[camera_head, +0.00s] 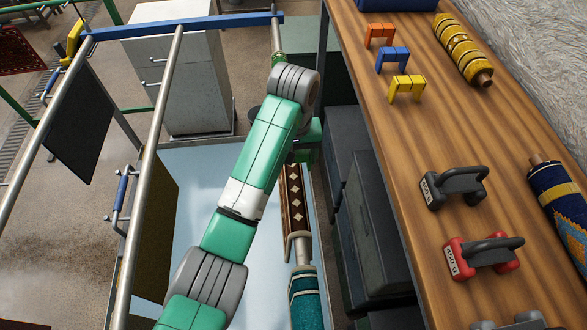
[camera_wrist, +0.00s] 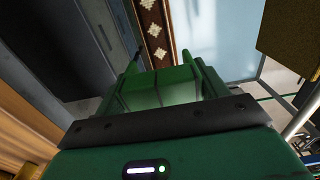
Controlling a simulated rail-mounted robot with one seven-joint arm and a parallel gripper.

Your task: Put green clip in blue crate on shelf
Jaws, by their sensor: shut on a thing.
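The green clip (camera_wrist: 158,88) shows as a green block between the fingers of my gripper (camera_wrist: 164,72) in the wrist view. My gripper is shut on it, and its green blends with the fingers, so its full shape is hard to tell. In the head view my gripper (camera_head: 306,145) is partly hidden behind my arm, left of the wooden worktop, and the clip cannot be made out there. A dark blue object (camera_head: 395,4), perhaps the blue crate, is cut off by the top edge of the head view, at the worktop's far end.
On the wooden worktop (camera_head: 440,130) stand orange (camera_head: 380,32), blue (camera_head: 393,56) and yellow (camera_head: 407,85) clips, with black (camera_head: 455,185) and red (camera_head: 482,253) handled tools nearer. Rolled rugs lie at its right. A patterned rug roll (camera_head: 294,200) hangs below my gripper. Dark cases stand beside the worktop.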

